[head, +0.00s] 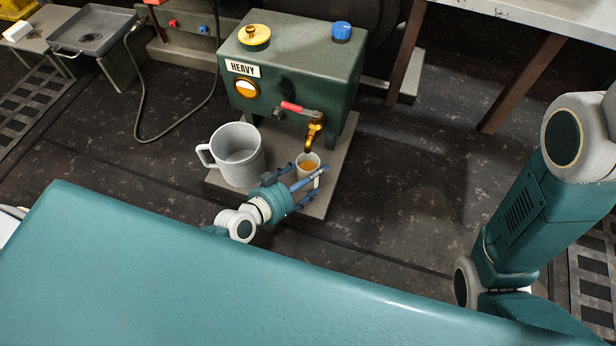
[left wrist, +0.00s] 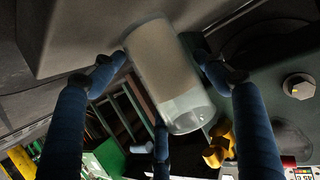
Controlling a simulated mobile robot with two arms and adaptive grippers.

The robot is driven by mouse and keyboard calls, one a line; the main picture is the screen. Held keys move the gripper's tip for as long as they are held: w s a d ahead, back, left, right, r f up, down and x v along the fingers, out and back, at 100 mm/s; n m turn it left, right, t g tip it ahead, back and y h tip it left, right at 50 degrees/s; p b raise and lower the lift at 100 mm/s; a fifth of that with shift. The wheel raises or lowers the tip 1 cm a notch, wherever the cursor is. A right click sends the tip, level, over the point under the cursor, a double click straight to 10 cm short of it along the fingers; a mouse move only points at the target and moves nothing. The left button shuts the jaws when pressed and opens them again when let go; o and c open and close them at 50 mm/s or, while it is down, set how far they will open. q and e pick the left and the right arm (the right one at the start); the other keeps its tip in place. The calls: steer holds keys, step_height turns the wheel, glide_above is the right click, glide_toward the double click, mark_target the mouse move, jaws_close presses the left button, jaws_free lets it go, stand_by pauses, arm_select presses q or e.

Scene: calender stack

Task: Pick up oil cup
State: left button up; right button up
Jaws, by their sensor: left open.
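The oil cup (head: 308,163) is a small clear cup with amber oil in it. It stands under the brass tap (head: 314,128) of the green HEAVY dispenser (head: 300,62), on the grey base plate. My left gripper (head: 305,180) is open, with its blue fingers around the near side of the cup. In the left wrist view the cup (left wrist: 168,75) looks tilted and lies between the two upper fingers, and a third finger shows below it. The fingers do not clearly press on it. My right arm shows at the right, but its gripper is out of view.
A large grey mug (head: 238,155) stands on the plate (head: 318,205) left of the cup. A red-handled valve lever (head: 297,108) is above the cup. A metal tray (head: 92,42) is at the far left. The dark floor right of the dispenser is clear.

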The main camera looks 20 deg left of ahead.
arm_select(q)
steer(key=shift+w+d+f, duration=0.15)
steer(key=shift+w, duration=0.25)
steer(key=shift+c, duration=0.2)
steer(key=c, duration=1.2)
steer(key=shift+r, duration=0.25)
